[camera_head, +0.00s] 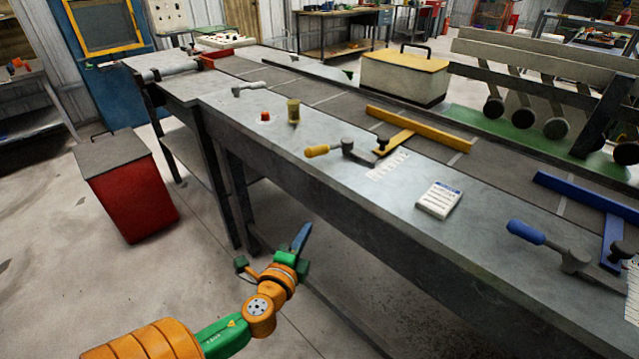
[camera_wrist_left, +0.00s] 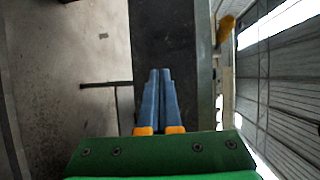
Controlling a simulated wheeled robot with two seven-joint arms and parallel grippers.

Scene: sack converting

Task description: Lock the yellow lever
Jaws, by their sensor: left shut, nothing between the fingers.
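The yellow lever (camera_head: 318,151) is a yellow-handled toggle clamp on the grey bench top, in the middle of the head view. Its handle lies low and points left, and its grey metal body joins a yellow bar (camera_head: 420,128). My left gripper (camera_head: 301,238) is in front of the bench, below and to the left of the lever, apart from it. Its blue fingers are together with nothing between them. In the left wrist view the shut fingers (camera_wrist_left: 160,95) point along the bench side, and a yellow piece (camera_wrist_left: 226,28) shows at upper right. My right gripper is out of view.
A blue-handled clamp (camera_head: 526,232) sits at right on the bench (camera_head: 330,205). A notepad (camera_head: 438,199), a brass cylinder (camera_head: 293,111) and a red button (camera_head: 265,116) lie near the lever. A red bin (camera_head: 135,195) stands left of the bench. The floor between is clear.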

